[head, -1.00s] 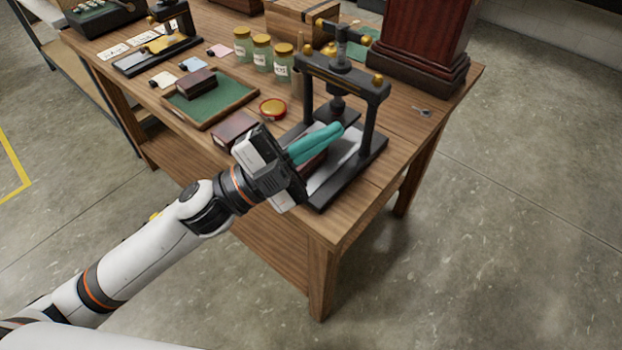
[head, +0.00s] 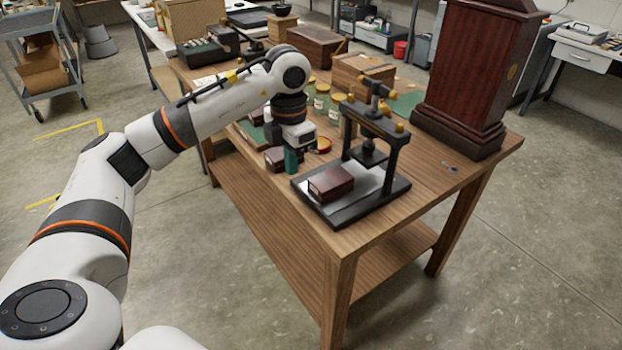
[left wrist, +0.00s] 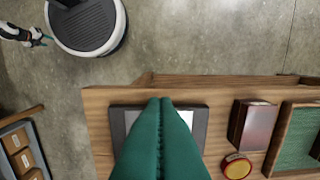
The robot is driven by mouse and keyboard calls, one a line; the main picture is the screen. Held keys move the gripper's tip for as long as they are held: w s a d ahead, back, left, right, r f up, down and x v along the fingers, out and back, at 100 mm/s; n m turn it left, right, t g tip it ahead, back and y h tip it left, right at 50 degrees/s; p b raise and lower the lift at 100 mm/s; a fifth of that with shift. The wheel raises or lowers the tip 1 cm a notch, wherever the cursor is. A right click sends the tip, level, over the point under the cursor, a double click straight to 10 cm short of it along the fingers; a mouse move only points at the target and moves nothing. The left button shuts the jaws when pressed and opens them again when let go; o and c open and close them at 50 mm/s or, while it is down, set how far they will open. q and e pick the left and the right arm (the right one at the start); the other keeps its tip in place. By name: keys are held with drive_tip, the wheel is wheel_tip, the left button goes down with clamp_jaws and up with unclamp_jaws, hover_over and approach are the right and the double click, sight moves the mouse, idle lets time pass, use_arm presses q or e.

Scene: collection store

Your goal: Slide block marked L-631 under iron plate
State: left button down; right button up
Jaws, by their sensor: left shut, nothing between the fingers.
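A dark red-brown block (head: 331,183) lies on the pale bed of a black press (head: 352,212), at its front left; its label is too small to read. The iron plate (head: 368,155) hangs from the press screw, behind and to the right of the block, which sits clear of it. My left gripper (head: 291,166) points down beside the press's left end, apart from the block. Its teal fingers (left wrist: 160,135) are shut and empty, and hide much of the press in the left wrist view. My right gripper (left wrist: 43,40) shows tiny there, its jaws unclear.
Another red-brown block (left wrist: 252,125) lies on the table left of the press, with a round red-and-yellow tin (left wrist: 236,167) and a green-lined tray (left wrist: 300,135). Jars (head: 320,104) stand behind. A tall dark wooden case (head: 472,75) stands right of the press.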

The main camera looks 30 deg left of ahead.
sight(331, 184)
use_arm(q)
drive_tip(key=w+f, duration=0.1)
drive_tip(key=f, duration=0.2)
drive_tip(key=w+f+p, duration=0.1)
drive_tip(key=f, duration=0.2)
drive_tip(key=w+d+f, duration=0.1)
drive_tip(key=f, duration=0.2)
drive_tip(key=shift+d+p, duration=0.1)
drive_tip(key=shift+p, duration=0.25)
drive_tip(key=shift+w+d+f, duration=0.1)
drive_tip(key=shift+w+d, duration=0.1)
drive_tip(key=shift+w, duration=0.15)
